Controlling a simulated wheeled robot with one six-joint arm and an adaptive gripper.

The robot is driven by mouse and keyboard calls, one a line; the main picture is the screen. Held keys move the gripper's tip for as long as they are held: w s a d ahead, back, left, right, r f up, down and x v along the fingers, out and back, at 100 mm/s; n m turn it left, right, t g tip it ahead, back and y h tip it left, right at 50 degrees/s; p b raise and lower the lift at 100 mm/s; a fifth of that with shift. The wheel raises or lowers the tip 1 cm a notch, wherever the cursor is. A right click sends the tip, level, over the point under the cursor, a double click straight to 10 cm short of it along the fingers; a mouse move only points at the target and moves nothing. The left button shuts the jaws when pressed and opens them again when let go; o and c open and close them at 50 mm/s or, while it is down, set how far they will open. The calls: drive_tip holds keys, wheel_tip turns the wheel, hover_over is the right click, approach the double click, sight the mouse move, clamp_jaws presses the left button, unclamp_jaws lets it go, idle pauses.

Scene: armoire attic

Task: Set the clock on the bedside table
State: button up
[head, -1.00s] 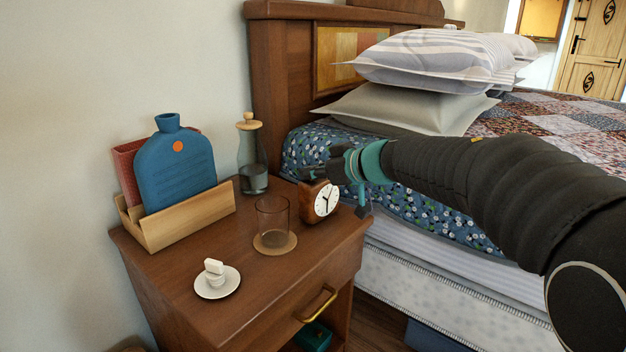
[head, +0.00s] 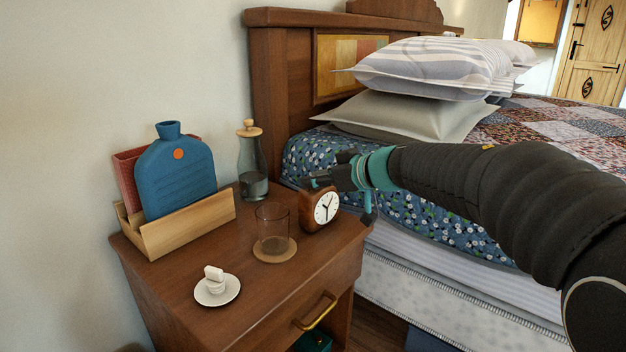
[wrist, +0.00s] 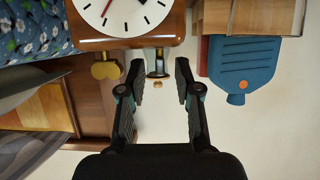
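The clock (head: 326,207) has a wooden case and a round white dial. It stands upright on the bedside table (head: 190,262), near its right edge by the bed. In the wrist view the clock (wrist: 128,18) appears upside down at the top edge, with a brass-coloured knob (wrist: 105,68) at its top. My gripper (head: 322,178) is just above and behind the clock in the head view. In the wrist view my gripper (wrist: 160,85) has its two fingers apart, with nothing between them, pointing toward the clock's top side. The finger tips are partly hidden in the head view.
A glass (head: 272,226) on a round coaster (head: 275,256) stands left of the clock. A stoppered carafe (head: 252,165) stands behind. A blue bottle (head: 176,170) sits in a wooden holder (head: 190,222). A saucer (head: 217,291) is near the front. The bed (head: 430,215) borders the right.

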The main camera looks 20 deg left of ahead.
drive_tip(key=p+v, duration=0.2)
drive_tip(key=v, duration=0.8)
drive_tip(key=shift+d, duration=0.2)
drive_tip(key=w+d+r+m+t+h, duration=0.2)
drive_tip(key=d+r+m+t+h, duration=0.25)
drive_tip(key=d+r+t, duration=0.45)
drive_tip(key=s+d+f+m+h, duration=0.3)
drive_tip(key=d+h, duration=0.1)
drive_tip(key=d, duration=0.3)
drive_tip(key=s+d+f+m+h, duration=0.2)
drive_tip(key=s+d+m+h, duration=0.15)
drive_tip(key=d, duration=0.45)
drive_tip(key=s+d+f+m+g, duration=0.2)
drive_tip(key=s+f+g, duration=0.6)
drive_tip(key=s+f, duration=1)
drive_tip(key=s, duration=0.4)
drive_tip(key=shift+g, duration=0.4)
